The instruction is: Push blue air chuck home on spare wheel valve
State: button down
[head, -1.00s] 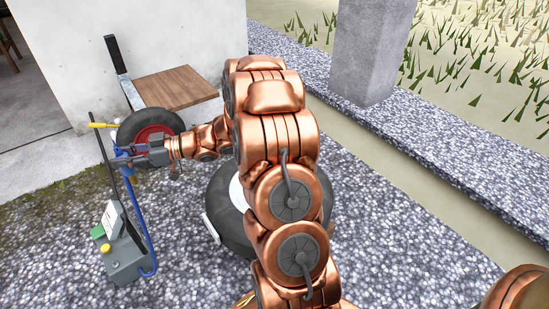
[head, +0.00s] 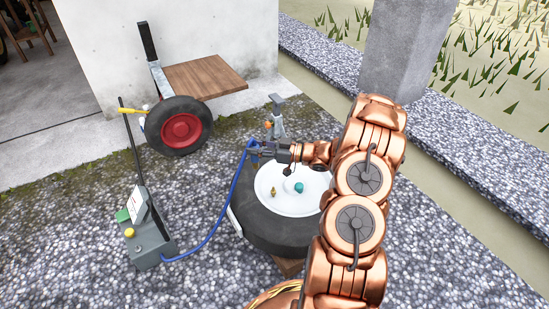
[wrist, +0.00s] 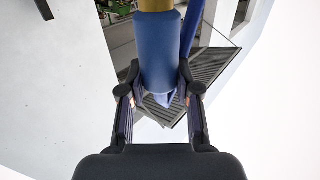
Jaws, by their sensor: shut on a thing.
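My gripper (head: 262,152) is shut on the blue air chuck (head: 254,151), over the far left edge of the spare wheel. In the wrist view the chuck (wrist: 161,55) is a blue cylinder with a brass-yellow end, between the two fingers (wrist: 160,100). A blue hose (head: 222,213) trails from it. The spare wheel lies flat, with a black tyre (head: 262,228) and white disc (head: 290,204). A small brass piece (head: 273,192) and a teal piece (head: 299,187) are on the disc. I cannot tell which part is the valve; the chuck looks apart from both pieces.
A grey box (head: 150,240) with the hose's other end stands at left on gravel. A red-hubbed wheel (head: 180,127) with a wooden board (head: 204,76) is behind. A grey upright tool (head: 278,120) stands behind the spare wheel. A concrete pillar (head: 405,50) is at right.

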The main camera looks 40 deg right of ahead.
jog(key=s+d+f+h, duration=0.1)
jog(key=s+d+f, duration=0.2)
jog(key=d+f, duration=0.2)
jog(key=shift+d+f+m+t, duration=0.15)
jog(key=shift+m+t, duration=0.25)
jog(key=shift+p, duration=0.4)
jog(key=shift+f, duration=2.45)
jog(key=shift+f+p, duration=0.35)
jog(key=shift+f, duration=1.3)
jog(key=c, duration=0.7)
grip_release()
jog(key=v, duration=1.2)
